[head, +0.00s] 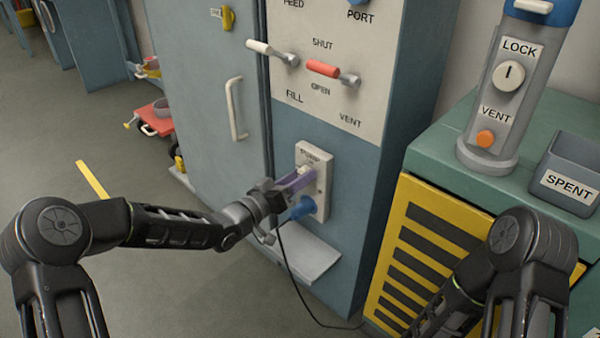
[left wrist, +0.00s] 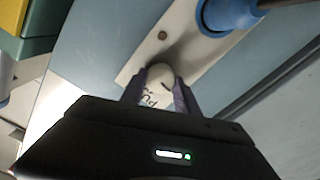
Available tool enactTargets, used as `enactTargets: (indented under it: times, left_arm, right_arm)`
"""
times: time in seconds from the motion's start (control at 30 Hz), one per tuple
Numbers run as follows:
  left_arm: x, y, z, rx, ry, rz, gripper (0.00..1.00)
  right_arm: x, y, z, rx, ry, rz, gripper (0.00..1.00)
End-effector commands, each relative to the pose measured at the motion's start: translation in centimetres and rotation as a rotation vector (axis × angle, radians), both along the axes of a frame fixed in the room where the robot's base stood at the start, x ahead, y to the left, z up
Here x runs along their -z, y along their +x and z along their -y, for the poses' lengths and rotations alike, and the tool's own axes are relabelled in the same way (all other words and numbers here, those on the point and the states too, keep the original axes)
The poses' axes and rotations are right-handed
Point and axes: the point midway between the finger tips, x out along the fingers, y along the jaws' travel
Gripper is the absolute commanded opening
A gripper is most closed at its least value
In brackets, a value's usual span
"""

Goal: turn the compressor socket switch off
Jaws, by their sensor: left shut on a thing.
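The compressor socket (head: 325,172) is a pale upright plate on the blue cabinet front, with dark lettering at its top. Its white switch (head: 303,169) sits in the upper part, above a blue plug (head: 302,208). My left gripper (head: 298,182) reaches the plate from the left. In the left wrist view its two purple fingers (left wrist: 161,85) are closed on the sides of the rounded white switch (left wrist: 162,72). The fingers hide part of the switch, so I cannot tell its position. The right arm shows at the lower right, but its gripper is out of view.
A black cable (head: 293,280) hangs from the plug. A small grey shelf (head: 305,255) juts out below the socket. White-handled and red-handled levers (head: 325,68) sit above. A yellow slatted cabinet (head: 410,225) stands right, with a grey SPENT bin (head: 570,185) on top.

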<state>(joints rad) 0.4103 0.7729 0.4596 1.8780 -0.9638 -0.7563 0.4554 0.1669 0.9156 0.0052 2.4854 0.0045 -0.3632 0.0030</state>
Motion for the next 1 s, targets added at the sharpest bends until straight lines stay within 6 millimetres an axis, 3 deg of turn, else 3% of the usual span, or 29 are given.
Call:
enactTargets:
  times: [0.73, 0.77, 1.0]
  left_arm:
    - [0.13, -0.02, 0.00, 0.000, -0.089, -0.079, 0.00]
    - [0.13, -0.02, 0.00, 0.000, -0.089, -0.079, 0.40]
    - [0.08, 0.01, -0.01, 0.001, -0.088, -0.077, 0.59]
  right_arm:
    - [-0.65, -0.20, -0.23, -0.005, 0.003, -0.003, 0.00]
    - [-0.65, -0.20, -0.23, -0.005, 0.003, -0.003, 0.00]
    - [-0.65, -0.21, -0.22, -0.005, 0.003, -0.003, 0.00]
